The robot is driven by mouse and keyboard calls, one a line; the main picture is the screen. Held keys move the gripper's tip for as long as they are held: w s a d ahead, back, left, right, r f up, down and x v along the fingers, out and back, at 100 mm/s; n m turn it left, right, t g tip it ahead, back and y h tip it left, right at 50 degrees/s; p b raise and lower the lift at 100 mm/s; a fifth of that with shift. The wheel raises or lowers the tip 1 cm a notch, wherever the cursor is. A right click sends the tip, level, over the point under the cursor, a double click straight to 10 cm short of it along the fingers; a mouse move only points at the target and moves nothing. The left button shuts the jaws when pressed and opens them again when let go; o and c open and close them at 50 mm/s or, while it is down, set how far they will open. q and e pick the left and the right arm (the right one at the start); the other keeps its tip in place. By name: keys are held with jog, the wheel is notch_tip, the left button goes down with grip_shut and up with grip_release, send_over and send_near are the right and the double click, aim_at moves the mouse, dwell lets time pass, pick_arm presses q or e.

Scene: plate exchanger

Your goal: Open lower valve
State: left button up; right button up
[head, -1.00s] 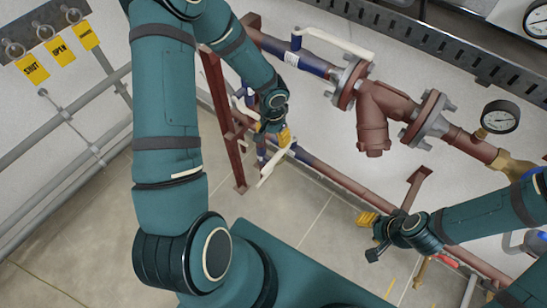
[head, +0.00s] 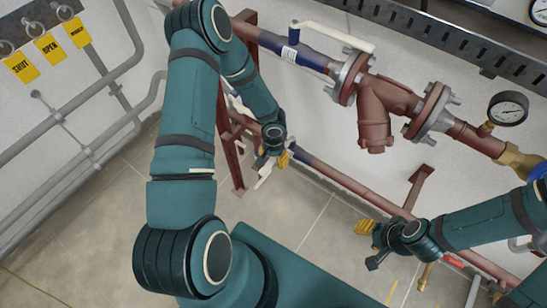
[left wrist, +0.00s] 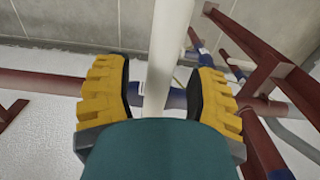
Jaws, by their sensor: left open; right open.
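The lower valve's long white lever (head: 263,179) shows in the head view beside my left gripper (head: 271,160), which hides part of it. In the left wrist view the white lever (left wrist: 171,45) runs between the two yellow fingers of my left gripper (left wrist: 160,90). Gaps show on both sides, so the gripper is open around the lever. The blue valve section (left wrist: 175,98) of the lower pipe lies behind the lever and is partly hidden by the fingers. My right gripper (head: 370,240) is open and empty, at the lower right in the head view.
An upper pipe carries a blue valve (head: 296,53) with a white lever (head: 338,36). A red-brown strainer (head: 378,110) and a gauge (head: 508,108) are to its right. A red-brown steel stand (head: 228,135) is close to my left gripper. Yellow tags (head: 50,47) hang at the upper left.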

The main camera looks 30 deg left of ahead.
pick_arm(q)
jog(key=shift+o, duration=0.2)
grip_shut()
jog(key=shift+d, duration=0.15)
